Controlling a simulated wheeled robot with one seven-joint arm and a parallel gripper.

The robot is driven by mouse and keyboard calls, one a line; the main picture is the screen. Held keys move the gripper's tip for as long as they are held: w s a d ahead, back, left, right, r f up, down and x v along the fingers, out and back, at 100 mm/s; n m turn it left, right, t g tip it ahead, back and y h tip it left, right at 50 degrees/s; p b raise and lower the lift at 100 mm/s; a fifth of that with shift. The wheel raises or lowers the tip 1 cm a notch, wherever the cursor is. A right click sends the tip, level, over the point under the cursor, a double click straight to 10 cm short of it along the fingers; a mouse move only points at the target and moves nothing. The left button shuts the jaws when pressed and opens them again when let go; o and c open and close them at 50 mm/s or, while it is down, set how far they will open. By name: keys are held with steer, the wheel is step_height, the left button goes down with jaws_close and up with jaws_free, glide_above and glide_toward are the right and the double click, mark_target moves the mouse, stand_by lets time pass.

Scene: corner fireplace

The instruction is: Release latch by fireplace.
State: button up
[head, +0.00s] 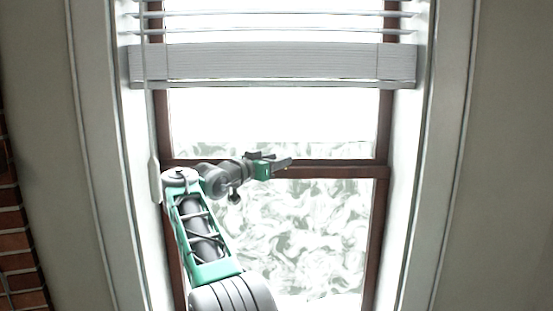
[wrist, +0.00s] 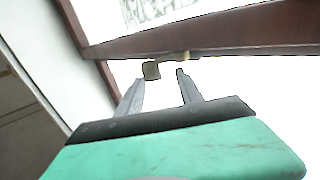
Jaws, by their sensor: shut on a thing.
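The window (head: 275,175) has a brown middle rail (head: 340,172), where my gripper (head: 283,163) is, seen in the head view. In the wrist view my gripper (wrist: 161,76) has its two grey fingers at the underside of the rail (wrist: 240,40). A smaller yellowish bit (wrist: 187,56) shows on the rail by the right fingertip. The latch is too small or hidden to make out in the head view.
White blinds (head: 270,65) hang over the upper window. White side frames (head: 410,180) stand close on both sides, and a brick edge (head: 20,230) shows at far left. A white blind wand (head: 154,180) hangs near my elbow.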

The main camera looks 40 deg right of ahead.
steer(key=o, duration=1.4)
steer(key=shift+a, duration=0.1)
steer(key=b+v, duration=0.2)
steer(key=v, duration=0.5)
steer(key=shift+a+b, duration=0.3)
steer(key=shift+b, duration=0.1)
steer(key=shift+c, duration=0.5)
